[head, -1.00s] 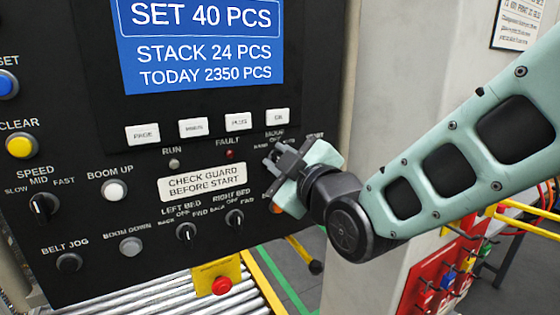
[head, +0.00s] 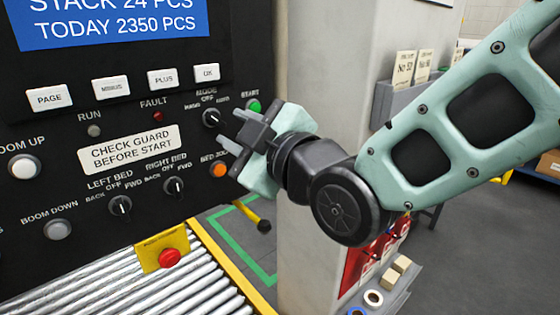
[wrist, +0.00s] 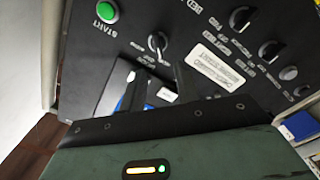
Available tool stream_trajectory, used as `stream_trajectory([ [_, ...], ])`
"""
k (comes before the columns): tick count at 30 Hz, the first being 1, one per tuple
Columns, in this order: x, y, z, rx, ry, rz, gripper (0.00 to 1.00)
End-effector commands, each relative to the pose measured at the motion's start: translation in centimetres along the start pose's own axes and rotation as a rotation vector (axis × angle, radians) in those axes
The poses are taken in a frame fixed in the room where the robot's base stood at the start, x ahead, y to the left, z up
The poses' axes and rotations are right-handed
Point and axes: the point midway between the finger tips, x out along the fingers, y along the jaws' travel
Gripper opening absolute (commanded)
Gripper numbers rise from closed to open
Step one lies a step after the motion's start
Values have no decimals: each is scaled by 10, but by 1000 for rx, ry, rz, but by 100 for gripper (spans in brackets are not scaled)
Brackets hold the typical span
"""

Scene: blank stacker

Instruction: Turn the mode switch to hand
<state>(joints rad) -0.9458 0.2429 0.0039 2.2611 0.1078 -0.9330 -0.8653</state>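The mode switch (head: 212,117) is a black rotary knob at the panel's right side, under a MODE label with HAND, OFF and AUTO around it. Its pointer is too small to read surely. It also shows in the wrist view (wrist: 157,43), just beyond the fingertips and roughly in line with the gap between them. My gripper (head: 232,130) is in front of the panel, just right of and below the knob. Its two dark fingers (wrist: 160,70) are apart with nothing between them. No contact with the knob shows.
The green START button (head: 253,106) is right of the switch, and the orange bed jog button (head: 218,170) is below. The left bed (head: 120,205) and right bed (head: 173,187) knobs are lower left. A red stop button (head: 169,258) sits above the rollers.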

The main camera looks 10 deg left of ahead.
Motion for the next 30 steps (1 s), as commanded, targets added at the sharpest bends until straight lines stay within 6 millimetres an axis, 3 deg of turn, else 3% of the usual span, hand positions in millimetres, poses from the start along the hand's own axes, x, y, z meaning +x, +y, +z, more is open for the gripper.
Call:
stream_trajectory([
  [6,-52,-1,2,0,2,2,32],
  [12,-85,-1,1,0,0,0,32],
  [18,-99,0,1,-1,-1,0,32],
  [30,-100,-1,3,5,-9,-7,32],
])
